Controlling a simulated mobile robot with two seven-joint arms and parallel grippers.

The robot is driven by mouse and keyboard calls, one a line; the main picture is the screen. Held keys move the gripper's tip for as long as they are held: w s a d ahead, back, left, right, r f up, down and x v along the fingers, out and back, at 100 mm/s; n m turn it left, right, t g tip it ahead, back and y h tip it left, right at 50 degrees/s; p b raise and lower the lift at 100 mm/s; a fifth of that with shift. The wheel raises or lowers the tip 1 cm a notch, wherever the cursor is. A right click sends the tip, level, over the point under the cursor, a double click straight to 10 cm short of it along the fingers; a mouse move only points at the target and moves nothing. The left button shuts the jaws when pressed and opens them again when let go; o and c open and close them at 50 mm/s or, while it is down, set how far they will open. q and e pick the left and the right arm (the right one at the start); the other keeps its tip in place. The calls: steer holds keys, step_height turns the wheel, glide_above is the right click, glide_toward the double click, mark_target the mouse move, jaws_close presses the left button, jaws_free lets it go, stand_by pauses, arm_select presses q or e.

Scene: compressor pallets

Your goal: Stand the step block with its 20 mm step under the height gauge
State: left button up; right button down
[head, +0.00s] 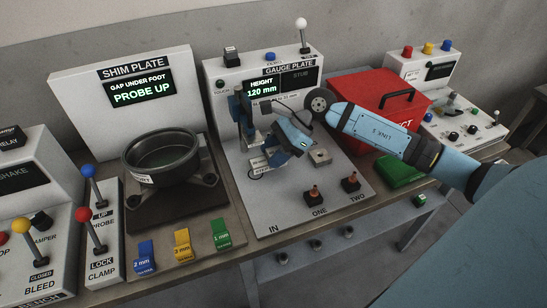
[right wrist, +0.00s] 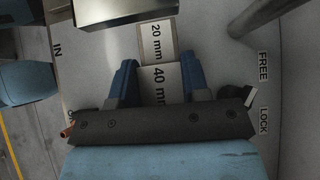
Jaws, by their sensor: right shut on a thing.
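The step block (right wrist: 163,82) is a pale metal block whose steps read "20 mm" and "40 mm". My right gripper (right wrist: 157,68) is shut on it at the 40 mm step, with one blue finger on each side. The 20 mm step points away from the gripper, toward a grey metal part (right wrist: 112,12) at the top of the right wrist view. In the head view my right gripper (head: 276,155) is low over the gauge plate (head: 252,215) and hides most of the block. The gauge display (head: 262,88) reads 120 mm. My left gripper is not in view.
A thick metal bar (right wrist: 262,18) rises at top right of the wrist view, near the FREE and LOCK marks. A red case (head: 372,95) is behind my arm.

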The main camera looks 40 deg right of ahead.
steer(key=shift+f, duration=0.9)
steer(key=shift+f, duration=0.2)
steer(key=c, duration=0.6)
jaws_free()
steer(key=shift+r, duration=0.1)
